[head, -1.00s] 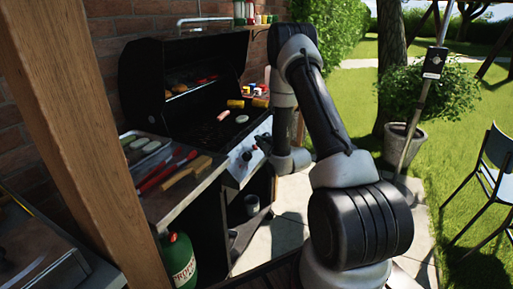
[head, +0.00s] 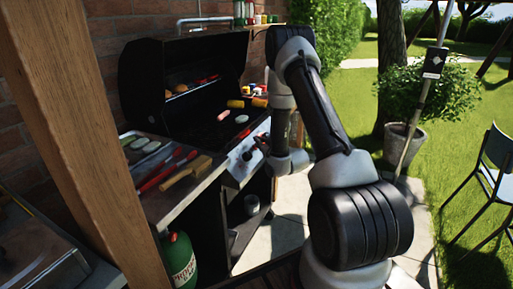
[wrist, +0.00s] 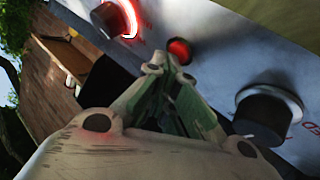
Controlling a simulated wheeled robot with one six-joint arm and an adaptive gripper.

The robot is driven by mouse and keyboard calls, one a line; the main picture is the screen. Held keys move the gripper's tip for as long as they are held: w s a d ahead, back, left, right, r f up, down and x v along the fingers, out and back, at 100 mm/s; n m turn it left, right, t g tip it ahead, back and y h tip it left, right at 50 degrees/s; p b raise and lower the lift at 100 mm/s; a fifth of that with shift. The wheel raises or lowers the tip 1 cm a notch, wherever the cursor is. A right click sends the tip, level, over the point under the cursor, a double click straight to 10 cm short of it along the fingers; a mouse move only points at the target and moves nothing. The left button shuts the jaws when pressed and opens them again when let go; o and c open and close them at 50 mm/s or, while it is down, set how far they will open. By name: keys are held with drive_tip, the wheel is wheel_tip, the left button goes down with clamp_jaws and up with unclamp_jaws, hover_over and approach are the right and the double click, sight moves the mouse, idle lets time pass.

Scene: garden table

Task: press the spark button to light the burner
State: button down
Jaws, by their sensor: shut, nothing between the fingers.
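The grill's control panel (head: 238,167) faces my gripper (head: 261,146) in the head view. In the wrist view, a small round red button (wrist: 179,51) sits on the panel between two knobs. The upper-left knob (wrist: 108,19) has a glowing red ring around it; the right knob (wrist: 267,112) is dark with no lit ring. My gripper (wrist: 165,66) is shut and empty, its fingertips just below the red button in the picture. I cannot tell whether they touch it. No flame shows in the head view.
The open grill (head: 205,110) holds food on its grates. Tongs and a wooden-handled tool (head: 186,177) lie on the left side shelf. A green gas bottle (head: 179,260) stands below. A wooden post (head: 85,130) rises at the left. A paved strip and lawn lie to the right.

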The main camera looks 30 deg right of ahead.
drive_tip(key=shift+s+d+r, duration=0.15)
drive_tip(key=shift+s+r, duration=0.05)
drive_tip(key=shift+r, duration=0.1)
drive_tip(key=shift+s+d+r, duration=0.45)
drive_tip(key=shift+s+r, duration=0.1)
drive_tip(key=shift+r, duration=0.15)
drive_tip(key=shift+s+d+r, duration=0.4)
drive_tip(key=shift+s+r, duration=0.2)
drive_tip(key=shift+r, duration=0.1)
drive_tip(key=shift+s+d+r, duration=0.45)
drive_tip(key=shift+s+r, duration=0.1)
drive_tip(key=shift+r, duration=0.15)
